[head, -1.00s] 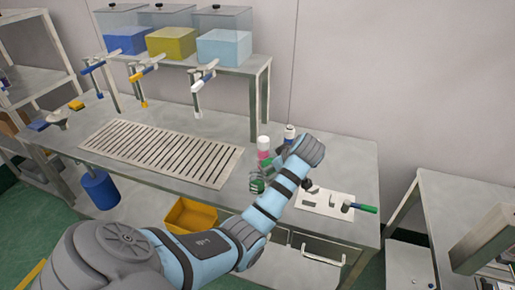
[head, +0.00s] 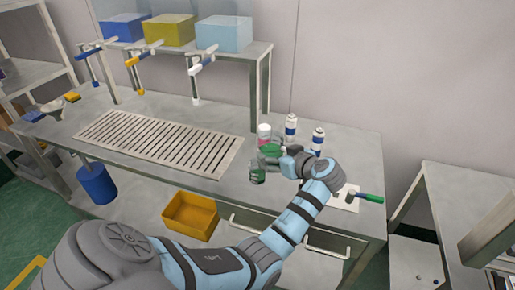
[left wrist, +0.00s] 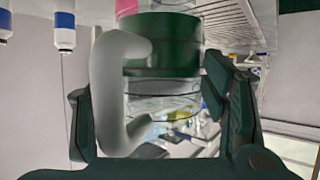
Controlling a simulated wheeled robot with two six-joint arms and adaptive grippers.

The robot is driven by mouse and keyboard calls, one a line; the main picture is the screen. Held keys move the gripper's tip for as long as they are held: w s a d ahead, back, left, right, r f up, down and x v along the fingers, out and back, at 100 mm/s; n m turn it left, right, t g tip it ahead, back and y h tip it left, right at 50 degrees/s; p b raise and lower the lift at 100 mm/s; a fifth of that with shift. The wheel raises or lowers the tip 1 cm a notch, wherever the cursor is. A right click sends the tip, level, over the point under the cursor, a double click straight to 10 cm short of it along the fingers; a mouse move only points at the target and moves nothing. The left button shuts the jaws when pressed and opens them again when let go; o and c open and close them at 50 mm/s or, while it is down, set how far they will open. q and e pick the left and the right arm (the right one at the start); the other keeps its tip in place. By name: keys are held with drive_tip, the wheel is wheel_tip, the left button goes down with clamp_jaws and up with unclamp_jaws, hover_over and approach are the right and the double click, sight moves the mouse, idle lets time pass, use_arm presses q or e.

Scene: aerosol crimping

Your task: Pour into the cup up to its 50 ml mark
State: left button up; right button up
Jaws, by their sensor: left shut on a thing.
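My left gripper (head: 287,163) is shut on the handle of a clear jug with dark green liquid (head: 270,151). In the left wrist view, the pale handle (left wrist: 122,95) sits between my dark fingers (left wrist: 160,120). The jug's green band (left wrist: 165,45) shows behind the handle; that view looks upside down. The jug looks roughly upright; whether it touches the table is unclear. A small clear cup (head: 257,174) with some green in it stands just in front and left of the jug. Its marks are too small to read. My right gripper is out of view.
A pink-banded white container (head: 264,132) is behind the jug. A white plate (head: 345,203) with a green-handled tool (head: 370,197) lies to the right. A slotted drain grate (head: 150,143) is to the left.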

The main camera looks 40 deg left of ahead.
use_arm(q)
drive_tip(key=shift+f, duration=0.4)
drive_tip(key=shift+r+y, duration=0.1)
drive_tip(key=shift+y, duration=0.2)
wheel_tip(320, 180, up, 5)
drive_tip(key=p, duration=0.3)
drive_tip(key=shift+r+p, duration=0.2)
drive_tip(key=shift+p, duration=0.15)
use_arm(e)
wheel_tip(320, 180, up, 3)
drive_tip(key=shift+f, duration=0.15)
